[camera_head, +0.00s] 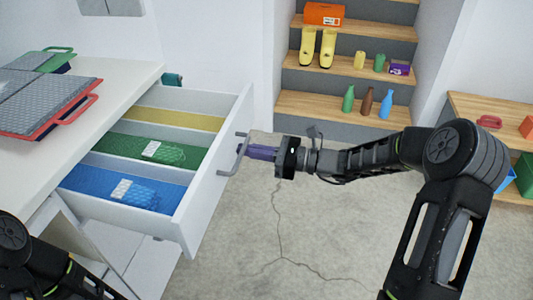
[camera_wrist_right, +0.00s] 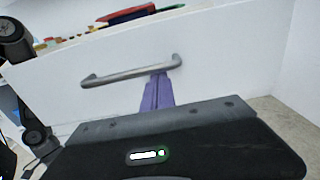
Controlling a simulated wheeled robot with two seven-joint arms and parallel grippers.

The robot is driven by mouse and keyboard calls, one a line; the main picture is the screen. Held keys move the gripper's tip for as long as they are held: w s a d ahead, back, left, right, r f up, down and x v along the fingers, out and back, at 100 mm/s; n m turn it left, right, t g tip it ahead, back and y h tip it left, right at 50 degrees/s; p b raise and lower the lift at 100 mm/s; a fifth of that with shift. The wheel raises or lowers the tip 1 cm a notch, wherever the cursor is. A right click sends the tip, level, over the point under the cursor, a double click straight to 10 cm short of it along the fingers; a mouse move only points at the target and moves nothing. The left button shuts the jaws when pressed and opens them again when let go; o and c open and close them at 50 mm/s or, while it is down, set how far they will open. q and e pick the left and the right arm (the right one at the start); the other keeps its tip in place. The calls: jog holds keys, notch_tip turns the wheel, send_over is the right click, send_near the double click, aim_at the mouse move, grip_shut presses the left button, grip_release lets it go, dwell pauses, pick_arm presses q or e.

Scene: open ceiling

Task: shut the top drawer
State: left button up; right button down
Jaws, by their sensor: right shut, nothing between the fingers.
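The white top drawer (camera_head: 222,178) stands pulled out from the white cabinet on the left in the head view. Inside are yellow, green and blue compartments. Its grey bar handle (camera_head: 235,155) is on the front panel. My right gripper (camera_head: 248,152) is shut and empty, its purple fingers reaching to the handle from the front. In the right wrist view the handle (camera_wrist_right: 130,72) crosses the drawer front, and the purple fingertips (camera_wrist_right: 160,84) lie just below and against its right part; I cannot tell whether they touch. Part of my left arm shows at lower left, its gripper out of view.
Red and green cases (camera_head: 45,100) lie on the white cabinet top (camera_head: 125,75). Shelved steps (camera_head: 340,110) at the back hold boots, bottles and boxes. A wooden shelf (camera_head: 490,110) stands at right. The cracked floor (camera_head: 290,240) before the drawer is clear.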

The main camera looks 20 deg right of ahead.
aim_at(144, 131)
jog(key=shift+w+a, duration=0.3)
jog(key=shift+a, duration=0.15)
jog(key=b+x, duration=0.2)
jog(key=x, duration=2.6)
jog(key=shift+w+a+b, duration=0.15)
jog(key=shift+a+b, duration=0.2)
jog(key=shift+w+a, duration=0.2)
jog(key=shift+a+r, duration=0.1)
jog(key=shift+r, duration=0.25)
